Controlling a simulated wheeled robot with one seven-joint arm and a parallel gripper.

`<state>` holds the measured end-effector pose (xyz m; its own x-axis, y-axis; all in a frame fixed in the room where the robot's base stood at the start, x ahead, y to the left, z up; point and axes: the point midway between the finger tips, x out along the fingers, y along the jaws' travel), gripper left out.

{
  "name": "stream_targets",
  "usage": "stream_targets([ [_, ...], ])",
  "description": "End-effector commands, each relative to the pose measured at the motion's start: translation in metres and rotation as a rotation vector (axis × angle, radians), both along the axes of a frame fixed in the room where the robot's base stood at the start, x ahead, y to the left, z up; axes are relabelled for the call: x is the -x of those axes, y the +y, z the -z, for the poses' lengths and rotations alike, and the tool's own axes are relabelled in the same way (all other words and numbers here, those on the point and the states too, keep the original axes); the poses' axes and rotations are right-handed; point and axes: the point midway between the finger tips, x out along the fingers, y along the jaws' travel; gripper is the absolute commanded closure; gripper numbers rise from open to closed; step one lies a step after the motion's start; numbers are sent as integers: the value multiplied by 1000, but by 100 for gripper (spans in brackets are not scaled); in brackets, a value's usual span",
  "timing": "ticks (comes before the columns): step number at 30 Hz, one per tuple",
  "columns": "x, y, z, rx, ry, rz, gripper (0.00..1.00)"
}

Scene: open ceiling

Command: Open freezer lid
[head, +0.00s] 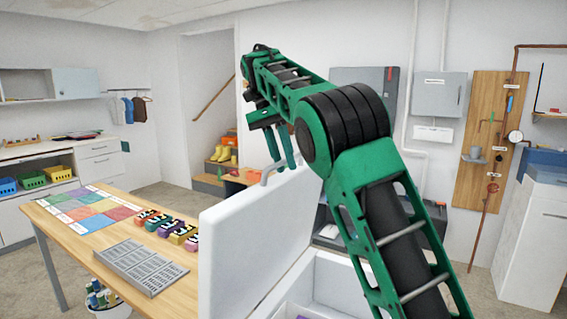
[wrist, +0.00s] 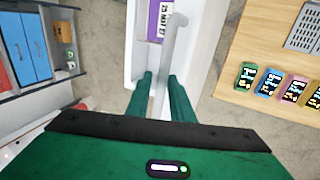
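The white freezer lid (head: 250,237) stands raised, close to upright, over the white freezer body (head: 335,283). A grey bar handle (head: 272,172) is at the lid's upper edge; it also shows in the wrist view (wrist: 174,40). My gripper (head: 281,160) is at the handle, pointing down. In the wrist view its two green fingers (wrist: 162,80) are apart, one on each side of the handle and the thin lid edge. The fingers look open, with a gap; contact with the handle is hard to tell. A purple labelled item (wrist: 158,22) lies inside the freezer.
A wooden table (head: 60,228) stands left of the lid, bearing a grey slotted tray (head: 140,266), small coloured items (head: 165,228) and a coloured mat (head: 88,206). A white bucket (head: 108,308) stands below it.

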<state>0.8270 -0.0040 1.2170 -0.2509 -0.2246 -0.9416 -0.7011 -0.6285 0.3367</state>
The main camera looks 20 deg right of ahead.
Motion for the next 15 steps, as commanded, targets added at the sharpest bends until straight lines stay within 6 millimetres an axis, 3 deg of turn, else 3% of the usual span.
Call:
stream_targets([
  [1, 1, 1, -1, -1, -3, 1, 93],
  [2, 1, 1, -2, -2, -8, 3, 100],
  [8, 14, 11, -29, -22, -103, 37, 100],
  [15, 46, 12, -68, -31, -261, 53, 100],
])
